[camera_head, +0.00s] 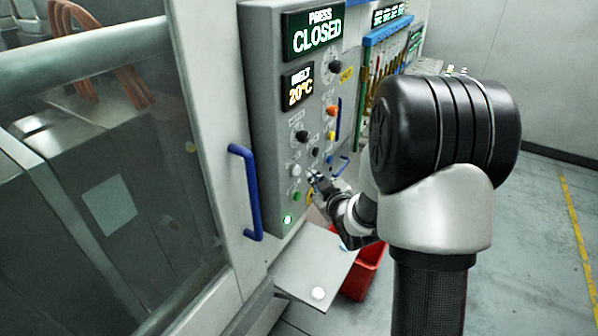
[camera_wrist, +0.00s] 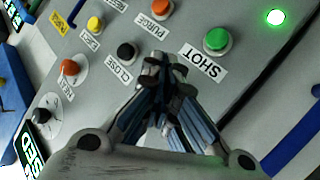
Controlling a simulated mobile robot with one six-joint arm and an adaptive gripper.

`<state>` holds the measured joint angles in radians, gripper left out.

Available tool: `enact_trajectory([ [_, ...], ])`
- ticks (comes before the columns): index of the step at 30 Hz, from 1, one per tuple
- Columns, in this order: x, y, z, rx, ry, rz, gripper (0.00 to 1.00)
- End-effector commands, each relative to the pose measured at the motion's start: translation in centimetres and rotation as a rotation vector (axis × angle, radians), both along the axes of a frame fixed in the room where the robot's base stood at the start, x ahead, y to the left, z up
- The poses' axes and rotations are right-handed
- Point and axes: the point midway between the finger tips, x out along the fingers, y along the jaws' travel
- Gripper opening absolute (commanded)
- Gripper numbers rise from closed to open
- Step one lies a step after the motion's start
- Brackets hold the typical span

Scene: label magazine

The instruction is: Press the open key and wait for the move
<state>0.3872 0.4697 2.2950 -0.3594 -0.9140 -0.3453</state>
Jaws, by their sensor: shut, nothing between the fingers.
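The control panel (camera_head: 270,110) is a grey box front with coloured keys. I cannot read an open label on any key; my gripper hides part of the panel in the wrist view. A white key (camera_head: 295,170) stands just left of my gripper (camera_head: 314,180) in the head view, its label too small to read. In the wrist view my gripper (camera_wrist: 160,65) is shut and empty, its tips between the black CLOSE key (camera_wrist: 127,52) and the green SHOT key (camera_wrist: 217,40). I cannot tell whether they touch the panel. The press display (camera_head: 315,32) reads PRESS CLOSED.
A blue handle (camera_head: 245,192) sticks out from the glazed door left of the panel. A grey shelf (camera_head: 310,268) juts out below the panel, near a red bin (camera_head: 362,275). A green lamp (camera_head: 287,219) is lit. A second display (camera_head: 298,88) reads MELT 20°C.

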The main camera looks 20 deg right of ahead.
Motion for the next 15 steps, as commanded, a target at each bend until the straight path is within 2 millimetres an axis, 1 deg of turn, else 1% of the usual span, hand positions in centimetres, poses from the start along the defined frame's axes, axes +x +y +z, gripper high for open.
enact_trajectory([
  [3, 0.66, 0.61, -0.16, 0.0, 0.001, 0.002, 0.0],
  [6, 0.92, 0.78, -0.07, 0.0, 0.0, 0.0, 0.0],
  [15, 0.99, 0.81, 0.0, 0.001, 0.0, 0.0, 0.0],
])
